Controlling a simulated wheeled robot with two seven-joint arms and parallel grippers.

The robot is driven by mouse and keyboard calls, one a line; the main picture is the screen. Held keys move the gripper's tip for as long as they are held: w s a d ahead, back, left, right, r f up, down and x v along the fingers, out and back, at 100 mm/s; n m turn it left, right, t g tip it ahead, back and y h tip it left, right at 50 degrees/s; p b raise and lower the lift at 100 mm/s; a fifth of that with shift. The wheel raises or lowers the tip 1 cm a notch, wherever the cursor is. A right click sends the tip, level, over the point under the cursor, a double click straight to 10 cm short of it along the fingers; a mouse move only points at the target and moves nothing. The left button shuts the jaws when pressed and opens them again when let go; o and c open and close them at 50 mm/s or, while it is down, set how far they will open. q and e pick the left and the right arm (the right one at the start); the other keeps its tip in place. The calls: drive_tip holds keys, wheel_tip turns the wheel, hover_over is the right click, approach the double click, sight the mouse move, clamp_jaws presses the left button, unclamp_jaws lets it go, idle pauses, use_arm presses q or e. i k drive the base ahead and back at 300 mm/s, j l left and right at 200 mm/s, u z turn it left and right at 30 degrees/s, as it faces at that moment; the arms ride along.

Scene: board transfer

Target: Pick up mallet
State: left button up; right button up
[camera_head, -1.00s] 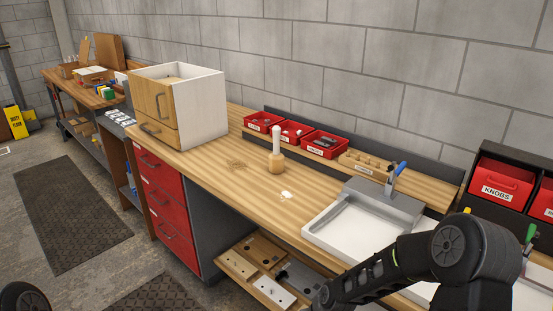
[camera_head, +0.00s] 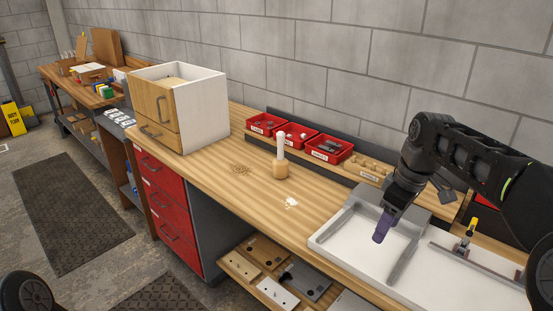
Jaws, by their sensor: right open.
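The mallet (camera_head: 280,168) stands upright on the wooden workbench (camera_head: 222,180), with its pale wood head down and its white handle pointing up. My right gripper (camera_head: 382,226) points downward above the white basin, to the right of the mallet and clearly apart from it. Its purple finger is seen edge-on; the gripper is open and holds nothing. My left gripper is not in view.
Red bins (camera_head: 297,135) and a wooden block with pegs (camera_head: 366,168) line the shelf behind the mallet. A white basin (camera_head: 330,240) is to its right. A wooden drawer cabinet (camera_head: 203,115) stands left.

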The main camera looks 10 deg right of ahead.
sight(280, 164)
drive_tip(key=i+j, duration=0.15)
drive_tip(key=i, duration=0.3)
drive_tip(key=i+j, duration=0.15)
drive_tip(key=i, duration=0.3)
drive_tip(key=i+j, duration=0.1)
drive_tip(key=i, duration=0.35)
drive_tip(key=i+j, duration=0.15)
drive_tip(key=i, duration=0.3)
